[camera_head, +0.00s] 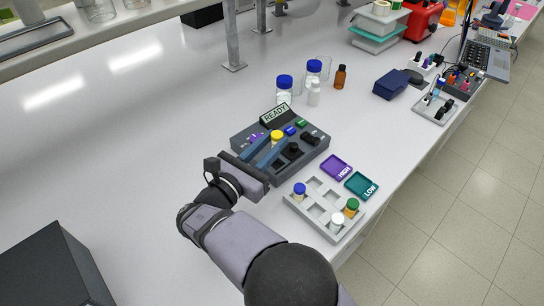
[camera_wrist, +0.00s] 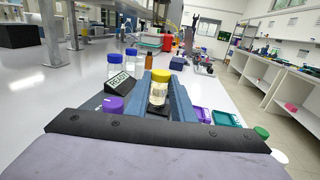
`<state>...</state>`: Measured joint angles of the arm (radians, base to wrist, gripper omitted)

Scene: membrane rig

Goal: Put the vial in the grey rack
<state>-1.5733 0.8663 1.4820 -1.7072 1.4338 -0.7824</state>
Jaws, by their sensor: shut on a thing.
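A clear vial with a yellow cap (camera_head: 277,135) is between the blue fingers of my gripper (camera_head: 271,150), over the dark rig. In the wrist view the vial (camera_wrist: 158,92) stands upright between the fingers, with pale contents; my gripper is shut on it. I cannot tell whether its base touches the rig. The grey rack (camera_head: 318,208) lies on the bench to the right of my gripper. It holds a blue-capped vial (camera_head: 299,190), a green-capped vial (camera_head: 351,207) and a white-capped vial (camera_head: 337,220); several other slots look empty.
The dark rig (camera_head: 245,138) has a READY display (camera_head: 275,114) and coloured parts. Purple HIGH (camera_head: 337,167) and teal LOW (camera_head: 361,186) trays lie behind the rack. Blue-capped bottles (camera_head: 284,90) and a brown bottle (camera_head: 340,77) stand behind the rig.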

